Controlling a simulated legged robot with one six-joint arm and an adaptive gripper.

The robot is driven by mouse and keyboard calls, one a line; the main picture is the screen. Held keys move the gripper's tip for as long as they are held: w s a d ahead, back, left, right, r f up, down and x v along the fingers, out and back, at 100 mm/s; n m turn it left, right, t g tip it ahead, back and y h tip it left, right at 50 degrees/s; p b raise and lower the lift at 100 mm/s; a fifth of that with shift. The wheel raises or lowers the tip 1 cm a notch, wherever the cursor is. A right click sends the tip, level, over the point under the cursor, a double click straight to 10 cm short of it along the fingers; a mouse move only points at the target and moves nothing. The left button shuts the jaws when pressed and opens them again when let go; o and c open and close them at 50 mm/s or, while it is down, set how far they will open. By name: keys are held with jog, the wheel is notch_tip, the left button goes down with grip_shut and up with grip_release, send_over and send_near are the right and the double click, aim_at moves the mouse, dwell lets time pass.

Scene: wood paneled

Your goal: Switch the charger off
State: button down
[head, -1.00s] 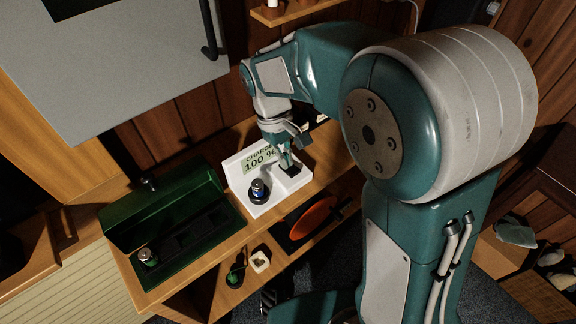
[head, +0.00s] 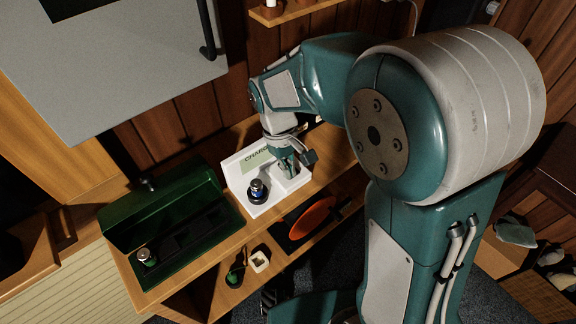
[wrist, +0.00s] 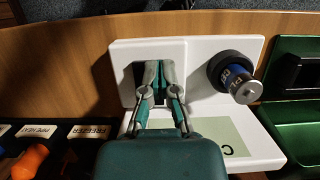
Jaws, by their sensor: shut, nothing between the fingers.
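The white charger (head: 265,209) stands on the wooden shelf beside the green case. My gripper (head: 290,174) is shut and empty, pointing down at the charger's other side. In the wrist view my gripper (wrist: 158,70) has its fingertips together over the dark switch area (wrist: 128,88), mostly hiding it. I cannot tell the switch's position or whether the tips touch it.
An open green case (head: 170,275) stands left of the charger. A grey cabinet (head: 110,75) with a dark handle hangs above. An orange round thing (head: 312,217) lies on a dark surface below the shelf.

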jog(key=shift+w+a+r, duration=0.35)
jog(key=shift+w+a, duration=0.1)
jog(key=shift+w, duration=0.15)
notch_tip(320, 180, up, 14)
dwell(0.6)
jog(key=shift+w+a+f, duration=0.1)
jog(key=shift+a, duration=0.05)
